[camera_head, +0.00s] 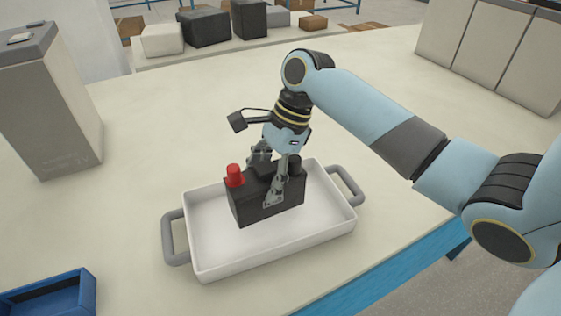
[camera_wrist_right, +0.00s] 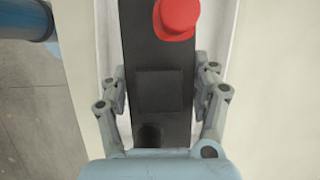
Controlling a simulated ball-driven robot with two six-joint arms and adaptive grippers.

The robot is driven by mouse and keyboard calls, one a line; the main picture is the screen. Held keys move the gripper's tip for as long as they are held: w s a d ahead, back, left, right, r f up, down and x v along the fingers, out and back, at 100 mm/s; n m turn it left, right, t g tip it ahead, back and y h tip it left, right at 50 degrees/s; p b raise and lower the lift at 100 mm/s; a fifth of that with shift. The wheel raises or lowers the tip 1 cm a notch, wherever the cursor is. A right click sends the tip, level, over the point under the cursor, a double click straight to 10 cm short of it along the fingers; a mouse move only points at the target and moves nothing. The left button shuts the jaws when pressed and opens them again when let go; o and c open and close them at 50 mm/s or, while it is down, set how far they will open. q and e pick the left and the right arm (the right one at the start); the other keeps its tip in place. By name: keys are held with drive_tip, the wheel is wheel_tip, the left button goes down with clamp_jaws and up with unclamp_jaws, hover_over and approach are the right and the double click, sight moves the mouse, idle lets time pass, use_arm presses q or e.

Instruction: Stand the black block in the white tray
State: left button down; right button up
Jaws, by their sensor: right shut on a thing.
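The black block (camera_head: 250,203) is a dark battery-like box with a red cap at its left end and a dark cap at its right end. It is upright inside the white tray (camera_head: 215,266), which has a grey handle at each end. Whether its underside touches the tray floor is hard to tell. My right gripper (camera_head: 270,185) is shut on the block from above, one finger on each long side. In the right wrist view the block (camera_wrist_right: 160,65) lies between both fingers, with its red cap at the top. My left gripper is not in view.
A blue bin (camera_head: 50,297) sits at the lower left. A tall grey box (camera_head: 50,110) stands at the left. Pale cabinets (camera_head: 490,50) are at the upper right. Boxes (camera_head: 207,27) line a shelf behind. The table around the tray is clear.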

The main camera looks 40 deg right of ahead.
drive_tip(key=shift+w, duration=0.25)
drive_tip(key=shift+f, duration=2)
drive_tip(key=o, duration=1.7)
drive_tip(key=shift+s+f, duration=0.15)
drive_tip(key=v, duration=1.2)
drive_tip(key=shift+p, duration=0.3)
